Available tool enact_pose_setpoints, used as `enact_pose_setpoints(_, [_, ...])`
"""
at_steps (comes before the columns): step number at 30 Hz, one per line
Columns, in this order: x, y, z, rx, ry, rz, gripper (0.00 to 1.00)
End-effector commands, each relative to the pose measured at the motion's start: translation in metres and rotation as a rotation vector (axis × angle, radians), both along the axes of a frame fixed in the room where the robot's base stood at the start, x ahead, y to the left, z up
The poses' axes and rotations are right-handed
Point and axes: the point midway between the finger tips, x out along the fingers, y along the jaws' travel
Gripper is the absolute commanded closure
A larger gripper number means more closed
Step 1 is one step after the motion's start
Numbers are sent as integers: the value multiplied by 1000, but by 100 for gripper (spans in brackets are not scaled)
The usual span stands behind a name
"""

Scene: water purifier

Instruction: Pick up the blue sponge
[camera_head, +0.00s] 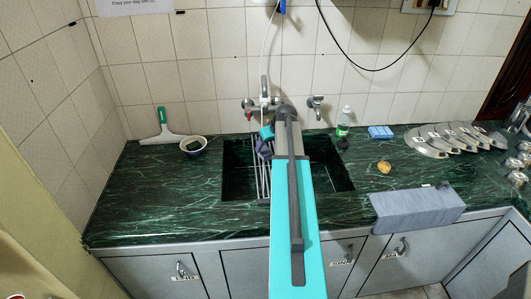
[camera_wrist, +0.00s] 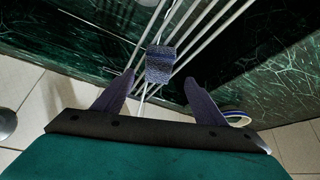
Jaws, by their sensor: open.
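A small blue block that looks like the sponge (camera_wrist: 160,65) lies on thin metal rods in the wrist view. It sits ahead of and between the tips of my gripper (camera_wrist: 159,80). The fingers are apart, with nothing clearly held between them. In the head view my gripper (camera_head: 263,148) is over the rack at the left part of the sink, partly hidden by my arm. The block under it cannot be made out there. A second light-blue block (camera_head: 381,132) lies on the counter right of the sink.
The metal rack (camera_head: 262,182) spans the sink (camera_head: 237,165). A bowl (camera_head: 194,145) and a green-handled squeegee (camera_head: 163,128) are on the left. A bottle (camera_head: 343,122), a yellow item (camera_head: 384,167), a grey-blue cloth (camera_head: 418,208) and plates (camera_head: 427,142) are on the right. The left front counter is clear.

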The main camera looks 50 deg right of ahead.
Motion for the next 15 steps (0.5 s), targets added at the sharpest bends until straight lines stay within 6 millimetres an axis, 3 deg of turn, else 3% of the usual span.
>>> enact_pose_setpoints(15, [3, -1, -7, 1, 1, -1, 35])
